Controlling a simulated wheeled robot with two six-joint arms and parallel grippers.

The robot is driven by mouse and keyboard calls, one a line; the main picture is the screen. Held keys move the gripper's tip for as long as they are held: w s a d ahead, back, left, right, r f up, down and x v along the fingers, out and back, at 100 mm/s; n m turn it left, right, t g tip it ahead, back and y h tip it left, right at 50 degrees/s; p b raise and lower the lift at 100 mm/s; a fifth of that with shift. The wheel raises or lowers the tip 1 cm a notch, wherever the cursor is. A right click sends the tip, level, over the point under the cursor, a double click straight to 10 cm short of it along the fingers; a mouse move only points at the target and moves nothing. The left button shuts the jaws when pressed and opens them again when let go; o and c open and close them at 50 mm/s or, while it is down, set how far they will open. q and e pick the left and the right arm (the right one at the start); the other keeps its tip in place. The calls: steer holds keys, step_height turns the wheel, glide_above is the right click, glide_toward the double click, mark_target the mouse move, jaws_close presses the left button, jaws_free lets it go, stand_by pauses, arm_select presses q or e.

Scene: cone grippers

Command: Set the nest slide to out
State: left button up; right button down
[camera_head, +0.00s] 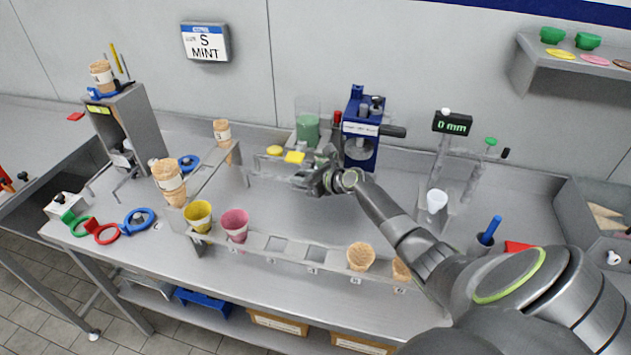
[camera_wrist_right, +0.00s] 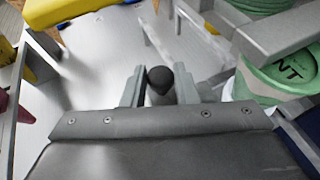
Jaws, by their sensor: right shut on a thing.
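My right gripper (camera_head: 304,180) reaches in from the right, low over the middle of the bench. The knob is probably the handle of the nest slide. The slide's body is mostly hidden by the gripper, so I cannot tell its position. My left gripper is not in view.
A clear container of green stuff (camera_head: 307,128) and a blue press (camera_head: 361,130) stand behind the gripper. A yellow block (camera_head: 294,157) is close by. A cone rail with a yellow cup (camera_head: 198,215) and a pink cup (camera_head: 235,224) runs along the front.

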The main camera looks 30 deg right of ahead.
steer(key=shift+w+a+r, duration=0.15)
steer(key=shift+w+a, duration=0.5)
steer(key=shift+w, duration=0.15)
steer(key=shift+w+a, duration=0.4)
steer(key=shift+f, duration=0.2)
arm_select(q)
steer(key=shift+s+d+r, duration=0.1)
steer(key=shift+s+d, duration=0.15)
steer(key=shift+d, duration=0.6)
arm_select(e)
steer(key=c, duration=1.1)
jaws_free()
steer(key=shift+c, duration=0.2)
steer(key=shift+s+d+r, duration=0.2)
steer(key=shift+s, duration=0.15)
arm_select(q)
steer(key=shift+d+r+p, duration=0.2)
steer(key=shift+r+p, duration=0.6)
steer(key=shift+p, duration=0.05)
arm_select(e)
steer(key=v, duration=1.6)
steer(key=shift+s, duration=0.35)
